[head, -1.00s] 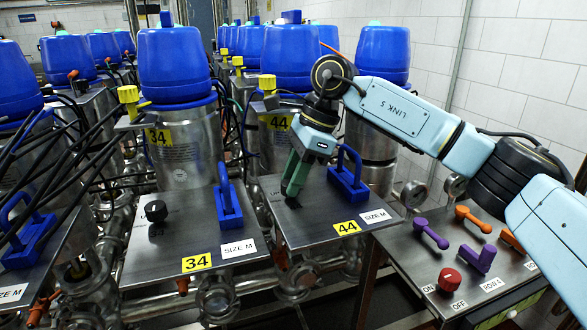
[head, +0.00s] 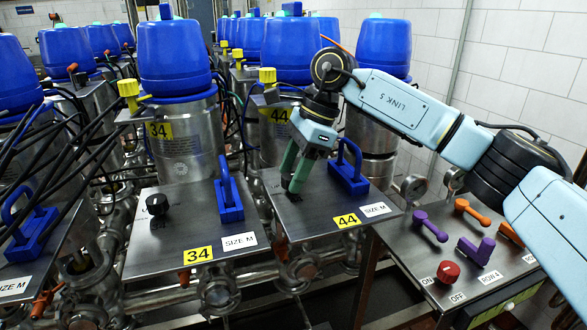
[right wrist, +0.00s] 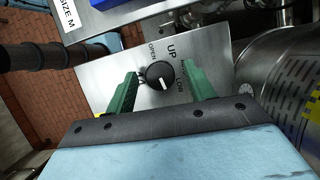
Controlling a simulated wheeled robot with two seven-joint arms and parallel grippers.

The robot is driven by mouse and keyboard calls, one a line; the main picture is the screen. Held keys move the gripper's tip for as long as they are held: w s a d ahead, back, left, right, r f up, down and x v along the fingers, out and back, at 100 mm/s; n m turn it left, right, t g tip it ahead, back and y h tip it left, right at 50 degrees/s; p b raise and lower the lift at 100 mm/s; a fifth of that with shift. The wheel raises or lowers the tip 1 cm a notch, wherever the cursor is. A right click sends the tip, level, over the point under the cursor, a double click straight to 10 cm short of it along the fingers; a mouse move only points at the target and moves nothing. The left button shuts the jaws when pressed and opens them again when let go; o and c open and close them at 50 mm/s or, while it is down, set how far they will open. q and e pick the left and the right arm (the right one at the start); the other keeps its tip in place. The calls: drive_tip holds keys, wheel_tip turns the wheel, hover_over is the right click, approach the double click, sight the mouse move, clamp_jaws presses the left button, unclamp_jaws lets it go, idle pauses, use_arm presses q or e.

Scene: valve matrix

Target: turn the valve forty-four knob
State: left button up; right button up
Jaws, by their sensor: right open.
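The valve forty-four panel (head: 310,215) is a grey metal plate with a yellow 44 label (head: 347,220) at its front edge. Its black round knob (right wrist: 160,75) shows in the right wrist view, with a white pointer mark pointing toward the gripper's palm and lettering around it, including OPEN and UP. My right gripper (head: 290,185) is open over the panel's left side, its green fingers pointing down. In the right wrist view its fingers (right wrist: 158,90) stand on either side of the knob, with gaps visible. In the head view the knob is mostly hidden by the fingertips. My left gripper is out of view.
A blue handle (head: 348,170) stands on the same panel, right of my gripper. The valve thirty-four panel (head: 190,225), with its own black knob (head: 157,204) and blue handle (head: 229,195), is at the left. A console (head: 455,265) with colored levers is at the right.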

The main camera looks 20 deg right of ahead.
drive_tip(key=v, duration=1.3)
drive_tip(key=shift+r+p, duration=0.2)
drive_tip(key=shift+p, duration=0.2)
